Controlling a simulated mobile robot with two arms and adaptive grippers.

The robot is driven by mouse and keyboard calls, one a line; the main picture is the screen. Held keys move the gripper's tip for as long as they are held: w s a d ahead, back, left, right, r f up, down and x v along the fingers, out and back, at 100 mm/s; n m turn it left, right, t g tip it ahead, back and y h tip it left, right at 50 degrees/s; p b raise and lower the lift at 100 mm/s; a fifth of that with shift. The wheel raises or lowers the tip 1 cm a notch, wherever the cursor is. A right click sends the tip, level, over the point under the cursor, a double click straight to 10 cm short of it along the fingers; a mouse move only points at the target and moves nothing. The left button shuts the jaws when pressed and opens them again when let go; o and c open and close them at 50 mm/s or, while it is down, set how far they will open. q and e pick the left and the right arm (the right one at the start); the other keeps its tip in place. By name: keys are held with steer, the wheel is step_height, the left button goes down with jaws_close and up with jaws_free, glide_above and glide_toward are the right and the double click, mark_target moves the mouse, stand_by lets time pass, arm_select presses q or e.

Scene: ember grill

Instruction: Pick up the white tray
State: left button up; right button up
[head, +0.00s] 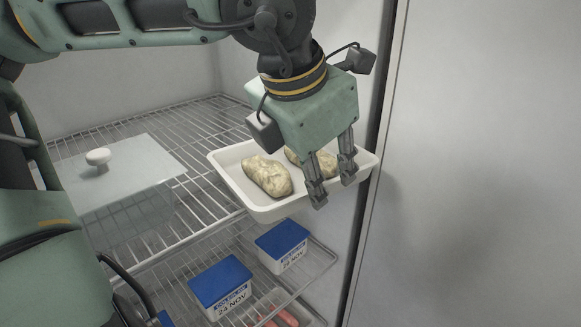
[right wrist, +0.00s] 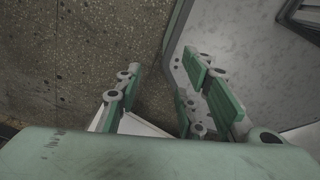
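The white tray (head: 262,208) is shallow and rectangular, at the front right of the upper wire shelf in the head view. It holds lumpy, pale, potato-like items (head: 267,176), partly hidden by my gripper. My left gripper (head: 333,190) comes down over the tray's right front side. Its two fingers are apart and overlap the near rim in the picture. I cannot tell whether they touch the rim. My right gripper (right wrist: 170,100) shows only in the right wrist view, with its fingers spread and nothing between them.
A translucent box with a white-knobbed lid (head: 130,172) stands left on the upper shelf (head: 205,130). Blue-lidded tubs (head: 221,282) (head: 282,240) stand on the shelf below. The right wrist view shows speckled floor (right wrist: 60,60).

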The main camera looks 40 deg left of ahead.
arm_select(q)
steer(key=x, duration=0.3)
steer(key=shift+a+p, duration=0.3)
steer(key=shift+a, duration=0.05)
steer(key=shift+w+d+f, duration=0.15)
steer(key=shift+w+f, duration=0.05)
steer(key=shift+f, duration=0.3)
steer(key=c, duration=0.3)
jaws_close()
arm_select(e)
steer(key=shift+w+a+r, duration=0.6)
steer(key=shift+w+a, duration=0.25)
steer(key=shift+w, duration=0.1)
arm_select(q)
steer(key=shift+r, duration=0.1)
arm_select(e)
steer(key=shift+w, duration=0.1)
